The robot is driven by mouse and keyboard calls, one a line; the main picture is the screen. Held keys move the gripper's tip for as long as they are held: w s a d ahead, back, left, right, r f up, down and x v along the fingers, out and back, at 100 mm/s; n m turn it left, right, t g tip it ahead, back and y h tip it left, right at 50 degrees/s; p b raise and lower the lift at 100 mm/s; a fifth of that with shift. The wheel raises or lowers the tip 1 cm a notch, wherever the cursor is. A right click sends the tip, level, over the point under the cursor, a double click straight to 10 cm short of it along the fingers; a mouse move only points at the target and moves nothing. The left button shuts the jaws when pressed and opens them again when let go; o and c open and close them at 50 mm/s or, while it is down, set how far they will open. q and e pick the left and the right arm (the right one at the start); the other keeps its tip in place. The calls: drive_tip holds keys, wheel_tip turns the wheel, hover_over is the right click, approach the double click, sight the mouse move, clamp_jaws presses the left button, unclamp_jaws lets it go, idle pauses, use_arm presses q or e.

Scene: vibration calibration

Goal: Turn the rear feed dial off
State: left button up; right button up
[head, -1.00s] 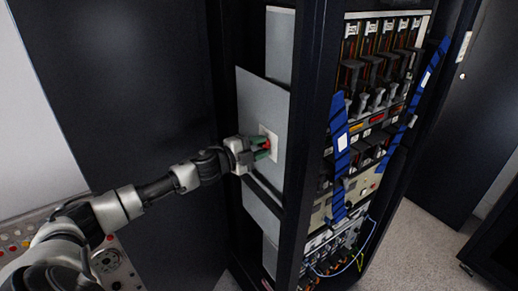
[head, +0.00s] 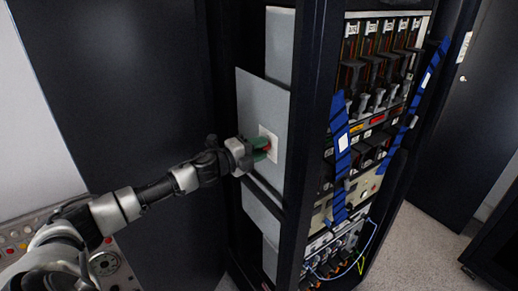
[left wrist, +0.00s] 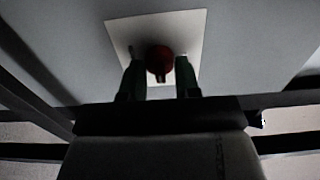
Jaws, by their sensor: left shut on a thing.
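The feed dial is a red round knob (left wrist: 159,60) with a small pointer tab, on a square pale plate (left wrist: 185,28) fixed to a grey panel. In the head view the red dial (head: 267,147) shows only in part, because my left gripper (head: 263,149) covers much of it. The pale plate (head: 264,131) shows around it. My left gripper has green fingers and is shut on the dial. In the left wrist view its fingers (left wrist: 159,75) stand on either side of the dial. The dial's markings cannot be read. My right gripper is not in view.
The grey panel (head: 258,95) is on the side of a dark rack, behind a black frame post (head: 303,130). The rack's front holds several modules with blue striped strips (head: 341,145). A large dark panel (head: 130,110) stands left of the opening.

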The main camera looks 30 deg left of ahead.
use_arm(q)
drive_tip(key=o, duration=0.9)
drive_tip(key=shift+f, duration=0.1)
drive_tip(key=b+v, duration=0.4)
drive_tip(key=v, duration=0.6)
drive_tip(key=shift+s, duration=0.4)
drive_tip(key=shift+a, duration=0.1)
